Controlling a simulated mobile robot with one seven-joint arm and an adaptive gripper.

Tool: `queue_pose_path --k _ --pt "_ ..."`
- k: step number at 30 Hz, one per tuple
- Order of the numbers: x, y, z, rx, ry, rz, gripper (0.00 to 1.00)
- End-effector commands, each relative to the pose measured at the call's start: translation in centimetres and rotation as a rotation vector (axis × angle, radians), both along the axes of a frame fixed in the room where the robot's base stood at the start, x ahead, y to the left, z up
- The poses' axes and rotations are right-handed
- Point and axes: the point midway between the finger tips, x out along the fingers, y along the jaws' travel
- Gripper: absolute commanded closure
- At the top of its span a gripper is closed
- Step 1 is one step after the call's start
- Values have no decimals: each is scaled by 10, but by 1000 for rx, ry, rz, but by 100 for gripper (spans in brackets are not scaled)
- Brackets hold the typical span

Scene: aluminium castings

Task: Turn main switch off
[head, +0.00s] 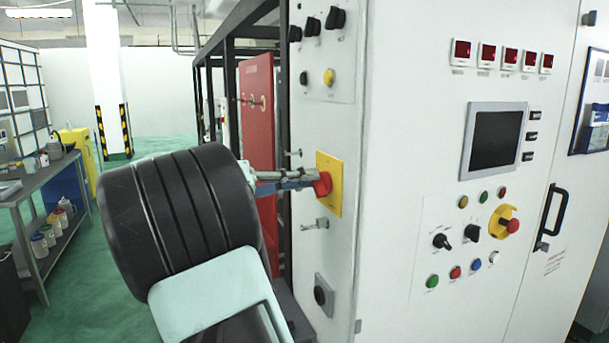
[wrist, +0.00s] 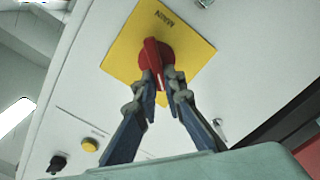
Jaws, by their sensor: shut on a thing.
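The main switch is a red rotary knob (wrist: 155,57) on a yellow plate (wrist: 193,45) marked MAIN in the wrist view. In the head view the red knob (head: 323,184) and its yellow plate (head: 334,170) are on the narrow side face of the white cabinet. My gripper (wrist: 163,86) is shut on the knob's handle, one finger on each side. In the head view my gripper (head: 312,182) reaches the knob from the left, and my arm hides the area behind it. The fingers partly cover the knob's lower part.
The white cabinet (head: 400,120) fills the right side, with a screen (head: 495,140), several buttons and an emergency stop (head: 512,225). A red panel (head: 257,130) in a black frame stands behind my gripper. A workbench (head: 40,178) is at far left, with green floor between.

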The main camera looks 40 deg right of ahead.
Motion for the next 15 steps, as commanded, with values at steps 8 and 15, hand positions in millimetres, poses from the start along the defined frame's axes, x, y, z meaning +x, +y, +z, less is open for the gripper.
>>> queue_pose_path --k 8,15 --pt "1 0 -1 28 117 0 100" --pt "2 0 -2 37 151 1 100"
